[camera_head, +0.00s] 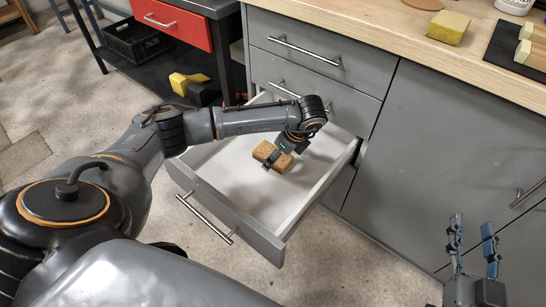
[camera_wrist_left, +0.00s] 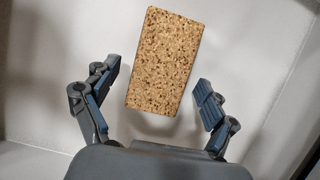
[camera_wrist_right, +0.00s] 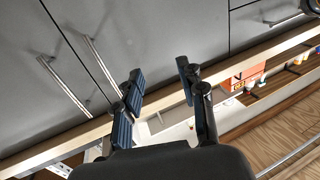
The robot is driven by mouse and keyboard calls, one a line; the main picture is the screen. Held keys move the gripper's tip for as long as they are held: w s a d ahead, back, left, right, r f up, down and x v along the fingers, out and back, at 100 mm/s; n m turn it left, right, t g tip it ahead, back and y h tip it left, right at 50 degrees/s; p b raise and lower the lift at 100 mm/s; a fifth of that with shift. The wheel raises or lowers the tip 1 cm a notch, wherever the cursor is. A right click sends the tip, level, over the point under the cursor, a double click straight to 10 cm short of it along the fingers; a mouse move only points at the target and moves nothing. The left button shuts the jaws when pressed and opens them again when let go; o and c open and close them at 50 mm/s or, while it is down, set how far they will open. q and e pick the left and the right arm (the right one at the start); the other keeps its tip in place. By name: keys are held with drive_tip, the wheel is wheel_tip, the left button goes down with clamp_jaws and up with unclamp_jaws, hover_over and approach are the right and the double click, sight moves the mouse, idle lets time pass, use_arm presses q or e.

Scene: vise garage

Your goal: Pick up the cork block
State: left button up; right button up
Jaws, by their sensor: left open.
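The cork block (camera_head: 272,155) is a brown speckled rectangular block in the open drawer (camera_head: 238,180). In the left wrist view the cork block (camera_wrist_left: 165,60) lies between and a little beyond the fingers, with a gap on each side. My left gripper (camera_head: 279,160) reaches down into the drawer over the block; in its wrist view the gripper (camera_wrist_left: 158,92) is open, its fingers apart on either side of the block. My right gripper (camera_head: 472,245) is at the lower right, away from the drawer; its fingers (camera_wrist_right: 158,85) are apart and empty.
The drawer's walls surround the left gripper, and its front has a bar handle (camera_head: 206,219). A wooden counter (camera_head: 400,38) above holds a yellow sponge-like block (camera_head: 448,27) and a white container (camera_head: 514,5). A red-drawer cart (camera_head: 172,24) stands behind left.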

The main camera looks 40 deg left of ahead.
use_arm(q)
drive_tip(key=c, duration=1.2)
drive_tip(key=shift+r, duration=0.15)
drive_tip(key=shift+r, duration=0.15)
wheel_tip(320, 180, up, 3)
drive_tip(key=shift+p, duration=0.6)
use_arm(e)
drive_tip(key=s+d+f+g+h+p, duration=0.25)
drive_tip(key=s+f+g, duration=0.45)
drive_tip(key=f, duration=0.4)
use_arm(q)
drive_tip(key=shift+s+d+r+p, duration=0.65)
drive_tip(key=shift+s+d+r, duration=0.9)
drive_tip(key=shift+d, duration=0.25)
drive_tip(key=shift+s+d+r+p, duration=0.6)
drive_tip(key=shift+s+d+r, duration=0.85)
drive_tip(key=shift+d+r, duration=0.25)
drive_tip(key=shift+s+d+r+p, duration=0.65)
drive_tip(key=shift+s+d+r, duration=0.85)
drive_tip(key=shift+d, duration=0.35)
use_arm(e)
drive_tip(key=s+d+f+g+h, duration=0.1)
drive_tip(key=s+d+f+g, duration=0.2)
drive_tip(key=s+g, duration=0.4)
drive_tip(key=shift+s+d+f+m, duration=0.2)
drive_tip(key=shift+s+d+m, duration=0.35)
drive_tip(key=shift+s, duration=0.8)
drive_tip(key=shift+d, duration=0.1)
